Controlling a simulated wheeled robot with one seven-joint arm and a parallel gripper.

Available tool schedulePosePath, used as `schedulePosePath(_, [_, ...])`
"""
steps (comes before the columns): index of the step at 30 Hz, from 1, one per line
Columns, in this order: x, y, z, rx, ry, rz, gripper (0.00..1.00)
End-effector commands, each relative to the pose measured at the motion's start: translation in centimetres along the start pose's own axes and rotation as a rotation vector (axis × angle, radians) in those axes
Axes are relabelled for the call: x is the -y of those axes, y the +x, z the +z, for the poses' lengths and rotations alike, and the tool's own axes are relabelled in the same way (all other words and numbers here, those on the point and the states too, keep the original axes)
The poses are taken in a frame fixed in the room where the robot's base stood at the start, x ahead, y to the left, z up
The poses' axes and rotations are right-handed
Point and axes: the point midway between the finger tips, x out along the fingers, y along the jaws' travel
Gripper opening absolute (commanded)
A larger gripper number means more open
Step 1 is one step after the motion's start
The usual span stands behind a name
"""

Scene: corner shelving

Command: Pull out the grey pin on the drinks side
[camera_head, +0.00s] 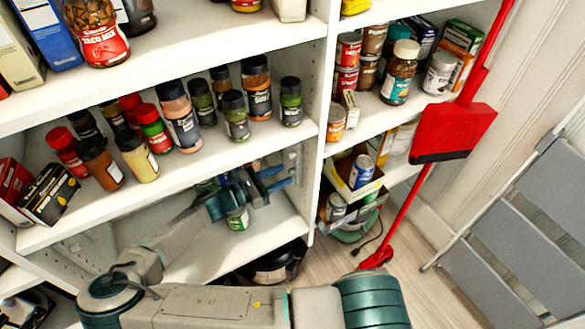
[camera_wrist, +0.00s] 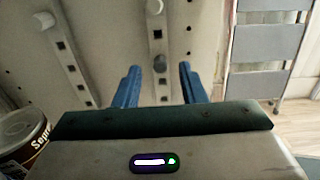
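My gripper (camera_head: 281,177) reaches into the lower shelf bay, its blue fingers pointing right toward the upright panel. In the wrist view, my gripper (camera_wrist: 159,72) is open, with a wide gap between its fingers. A small grey pin (camera_wrist: 158,63) sticks out of a perforated strip and shows between the fingertips, apparently beyond them. I cannot tell its exact distance. Two paler pins show in the wrist view, one at upper left (camera_wrist: 45,20) and one at top centre (camera_wrist: 155,7). The grey pin cannot be made out in the head view.
Bottles and jars (camera_head: 183,115) crowd the shelf (camera_head: 225,150) above my gripper. A can (camera_head: 238,219) stands below my wrist; a can (camera_wrist: 24,140) shows at the wrist view's left.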

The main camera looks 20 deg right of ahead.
Motion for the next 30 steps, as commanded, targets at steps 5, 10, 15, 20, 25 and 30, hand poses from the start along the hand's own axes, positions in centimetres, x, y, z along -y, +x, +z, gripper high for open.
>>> schedulePosePath(5, [0.0,1.4,0.1,0.001,-0.001,-0.001,0.37])
schedulePosePath(10, [0.0,1.8,0.0,0.001,-0.002,0.000,0.37])
schedulePosePath(15, [0.0,1.8,0.0,0.001,-0.001,0.000,0.37])
schedulePosePath(20, [0.0,1.8,0.0,0.001,-0.001,0.000,0.37])
schedulePosePath(25, [0.0,1.8,0.0,0.000,-0.001,0.000,0.37])
schedulePosePath(30, [0.0,1.8,0.1,0.000,-0.002,0.000,0.37])
